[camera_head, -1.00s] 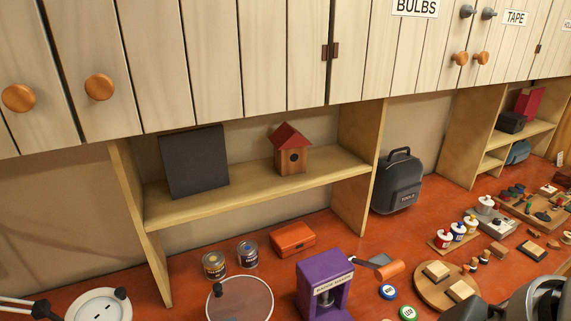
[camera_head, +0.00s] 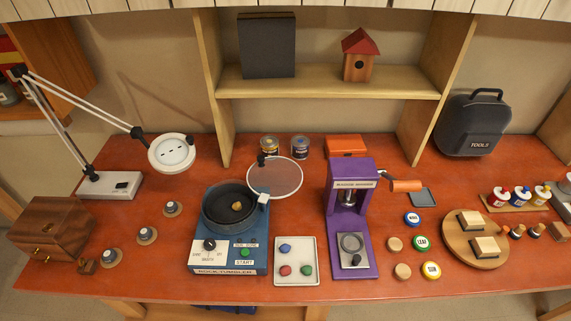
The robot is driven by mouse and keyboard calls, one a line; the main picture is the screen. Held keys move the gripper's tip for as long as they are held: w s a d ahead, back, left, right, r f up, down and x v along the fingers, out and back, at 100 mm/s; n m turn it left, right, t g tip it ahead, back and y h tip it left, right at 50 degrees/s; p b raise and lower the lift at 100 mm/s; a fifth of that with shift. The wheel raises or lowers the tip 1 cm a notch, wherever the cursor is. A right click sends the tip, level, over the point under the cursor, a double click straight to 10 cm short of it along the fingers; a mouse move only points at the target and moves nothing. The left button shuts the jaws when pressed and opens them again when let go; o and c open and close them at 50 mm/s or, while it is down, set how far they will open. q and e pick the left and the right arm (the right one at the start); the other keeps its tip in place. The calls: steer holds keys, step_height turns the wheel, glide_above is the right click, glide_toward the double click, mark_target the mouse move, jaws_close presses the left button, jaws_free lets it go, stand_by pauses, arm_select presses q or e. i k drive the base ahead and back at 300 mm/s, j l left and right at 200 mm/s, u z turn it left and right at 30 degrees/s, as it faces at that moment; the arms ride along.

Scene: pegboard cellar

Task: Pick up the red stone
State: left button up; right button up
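A red stone (camera_head: 285,270) lies in a small white tray (camera_head: 296,246) near the front edge of the red-brown workbench. A blue stone (camera_head: 285,248) lies above it in the picture, and a green stone (camera_head: 307,270) lies to its right. The three stones are apart from each other. Neither of my grippers is in view.
The blue rock tumbler (camera_head: 229,262) stands left of the tray, with a yellowish stone (camera_head: 237,206) in its drum. The purple press (camera_head: 351,215) stands close on the right. A round magnifier-like disc (camera_head: 275,178) is behind. A white lamp (camera_head: 172,153) stands left.

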mark_target(284, 270)
steer(key=j+z, duration=0.95)
steer(key=j, duration=0.3)
steer(key=l+u, duration=0.2)
steer(key=k+l+u, duration=0.25)
steer(key=l, duration=0.15)
steer(key=k+j, duration=0.1)
steer(key=j+z, duration=0.15)
steer(key=j, duration=0.8)
